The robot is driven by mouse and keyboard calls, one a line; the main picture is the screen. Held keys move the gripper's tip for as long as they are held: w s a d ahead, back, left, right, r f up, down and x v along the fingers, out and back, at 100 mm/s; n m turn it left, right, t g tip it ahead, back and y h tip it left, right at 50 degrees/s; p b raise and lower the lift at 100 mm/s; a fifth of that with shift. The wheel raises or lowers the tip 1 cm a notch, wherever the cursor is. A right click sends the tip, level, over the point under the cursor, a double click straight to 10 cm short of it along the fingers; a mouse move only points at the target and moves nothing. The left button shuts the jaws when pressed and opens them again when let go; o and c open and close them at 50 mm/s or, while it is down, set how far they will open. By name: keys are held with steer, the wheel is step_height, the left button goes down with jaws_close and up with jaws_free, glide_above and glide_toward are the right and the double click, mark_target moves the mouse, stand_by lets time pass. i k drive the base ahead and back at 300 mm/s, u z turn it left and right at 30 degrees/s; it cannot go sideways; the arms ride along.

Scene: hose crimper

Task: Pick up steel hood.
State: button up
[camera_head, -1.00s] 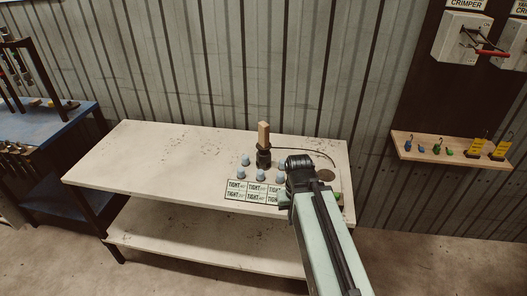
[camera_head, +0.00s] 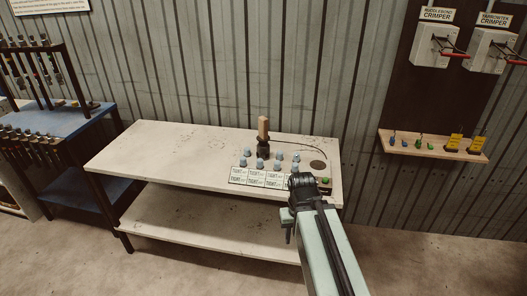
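Several small grey-blue caps (camera_head: 261,164) stand in rows on the right half of the white table (camera_head: 170,152), behind and among the label cards. They are too small for me to tell which one is the steel hood.
A dark tool with a wooden handle (camera_head: 263,127) stands upright behind the caps, with a black cable running right. Cards reading "TIGHT" (camera_head: 239,175) lie in front. A green item (camera_head: 324,181) lies right of my gripper. A blue rack table (camera_head: 75,120) stands left; wall crimpers (camera_head: 436,47) hang above a shelf (camera_head: 432,147).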

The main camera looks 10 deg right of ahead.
mark_target(262, 148)
steer(key=u, duration=0.3)
steer(key=i, duration=0.95)
steer(key=u, duration=0.5)
steer(key=i, duration=0.55)
steer(key=u, duration=0.35)
steer(key=k, duration=0.9)
steer(key=u, duration=0.2)
steer(key=i, duration=0.75)
